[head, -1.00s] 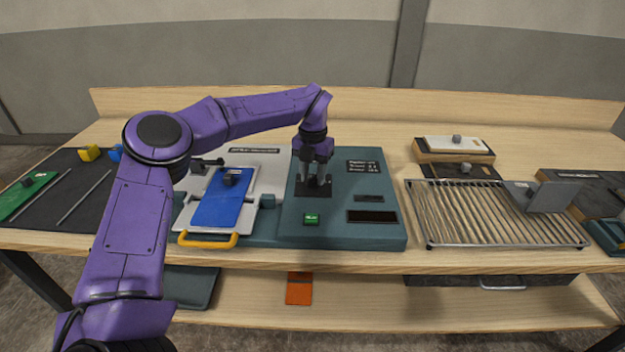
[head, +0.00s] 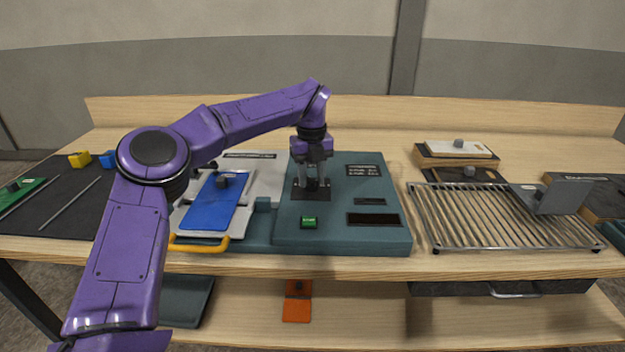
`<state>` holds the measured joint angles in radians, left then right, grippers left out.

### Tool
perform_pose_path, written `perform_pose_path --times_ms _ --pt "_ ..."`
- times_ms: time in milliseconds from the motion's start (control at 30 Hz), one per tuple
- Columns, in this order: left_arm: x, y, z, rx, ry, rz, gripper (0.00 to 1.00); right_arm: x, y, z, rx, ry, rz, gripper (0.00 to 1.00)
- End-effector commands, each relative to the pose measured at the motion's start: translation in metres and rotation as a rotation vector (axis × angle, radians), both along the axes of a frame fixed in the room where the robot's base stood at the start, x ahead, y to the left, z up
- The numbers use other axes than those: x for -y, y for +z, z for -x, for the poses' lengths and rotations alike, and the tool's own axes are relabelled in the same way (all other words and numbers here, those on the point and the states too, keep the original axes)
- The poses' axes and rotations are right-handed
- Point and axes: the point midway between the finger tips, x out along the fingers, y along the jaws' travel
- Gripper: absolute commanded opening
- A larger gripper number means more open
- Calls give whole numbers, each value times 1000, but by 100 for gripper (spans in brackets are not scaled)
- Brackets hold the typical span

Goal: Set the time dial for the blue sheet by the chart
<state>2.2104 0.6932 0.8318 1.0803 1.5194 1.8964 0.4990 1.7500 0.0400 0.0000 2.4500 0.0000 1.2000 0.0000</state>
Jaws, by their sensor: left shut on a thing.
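The teal console (head: 342,238) stands at the middle of the table. My left gripper (head: 312,186) points down over a dark square plate (head: 298,194) on the console and is shut on the time dial, which the fingers mostly hide. The blue sheet (head: 208,212) lies on a pale tray with a yellow handle (head: 200,244), left of the dial. The chart (head: 364,171) is a small black panel with white lines, too small to read, at the console's back right. A green button (head: 309,222) and a dark display (head: 374,219) sit in front. My right gripper is not in view.
A wire rack (head: 500,220) with a grey plate (head: 562,198) stands to the right. Behind it are stacked boards (head: 455,153). A dark mat (head: 70,205) with a green sheet and small blocks lies left. An orange piece (head: 297,302) lies on the lower shelf.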

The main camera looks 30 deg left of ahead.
Motion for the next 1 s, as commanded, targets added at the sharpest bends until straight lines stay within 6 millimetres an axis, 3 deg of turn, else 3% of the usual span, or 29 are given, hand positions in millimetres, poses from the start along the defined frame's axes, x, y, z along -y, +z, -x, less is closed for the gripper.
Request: perform_pose_path --times_ms 600,633,700,1000 --pt "-4 2 -2 10 40 -9 10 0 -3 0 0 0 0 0" --pt "-4 2 -2 10 40 -9 50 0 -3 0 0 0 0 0" --pt "-3 1 -2 8 39 -7 66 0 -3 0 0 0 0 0" --pt "-1 4 -1 5 37 -5 66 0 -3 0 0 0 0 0"
